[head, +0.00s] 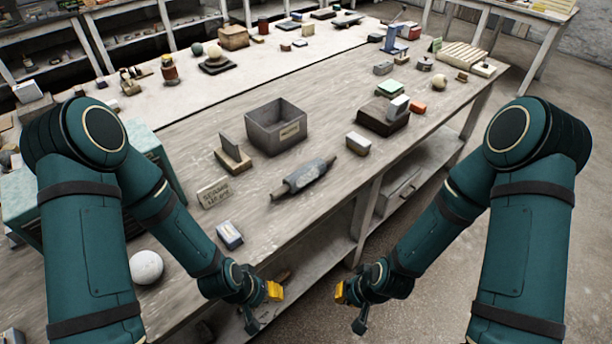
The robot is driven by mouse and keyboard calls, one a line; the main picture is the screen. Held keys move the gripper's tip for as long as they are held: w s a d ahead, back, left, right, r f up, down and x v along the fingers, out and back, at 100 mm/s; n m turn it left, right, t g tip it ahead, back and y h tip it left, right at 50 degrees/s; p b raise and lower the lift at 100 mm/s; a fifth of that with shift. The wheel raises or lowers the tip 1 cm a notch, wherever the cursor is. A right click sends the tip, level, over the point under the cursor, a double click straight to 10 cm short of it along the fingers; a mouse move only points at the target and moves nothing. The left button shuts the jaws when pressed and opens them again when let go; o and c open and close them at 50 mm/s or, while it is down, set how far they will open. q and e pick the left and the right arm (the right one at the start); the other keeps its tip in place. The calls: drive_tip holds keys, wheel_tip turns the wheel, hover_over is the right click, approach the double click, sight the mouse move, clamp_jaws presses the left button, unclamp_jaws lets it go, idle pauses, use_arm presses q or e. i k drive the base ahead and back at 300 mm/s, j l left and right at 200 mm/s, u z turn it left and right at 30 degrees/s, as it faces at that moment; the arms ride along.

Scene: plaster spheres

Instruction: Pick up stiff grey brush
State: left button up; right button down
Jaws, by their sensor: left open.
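I cannot make out for certain which thing is the stiff grey brush. A small block with a pale top and dark sides (229,235) lies near the bench's near edge; a brush-like shape is possible. A dark grey roller-shaped thing with a handle at each end (308,176) lies further right on the bench. My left gripper (262,307) is open and empty, low at the near edge, below and right of the small block. My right gripper (350,308) hangs right of it, off the bench, its fingers apart and empty.
A grey open box (276,128), a sign block (213,193) and an upright plate on a base (233,154) stand on the wooden bench (330,115). A white sphere (146,267) is at the left. A lower shelf (318,245) runs under the bench.

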sight(357, 143)
drive_tip(key=i+l, duration=0.2)
drive_tip(key=l, duration=0.15)
drive_tip(key=i+l, duration=0.2)
drive_tip(key=l, duration=0.15)
drive_tip(key=i+l, duration=0.25)
drive_tip(key=l, duration=0.15)
drive_tip(key=i+l+u, duration=0.25)
drive_tip(key=l, duration=0.15)
drive_tip(key=i+l+u, duration=0.2)
drive_tip(key=l, duration=0.15)
drive_tip(key=k+u, duration=0.1)
drive_tip(key=u, duration=0.85)
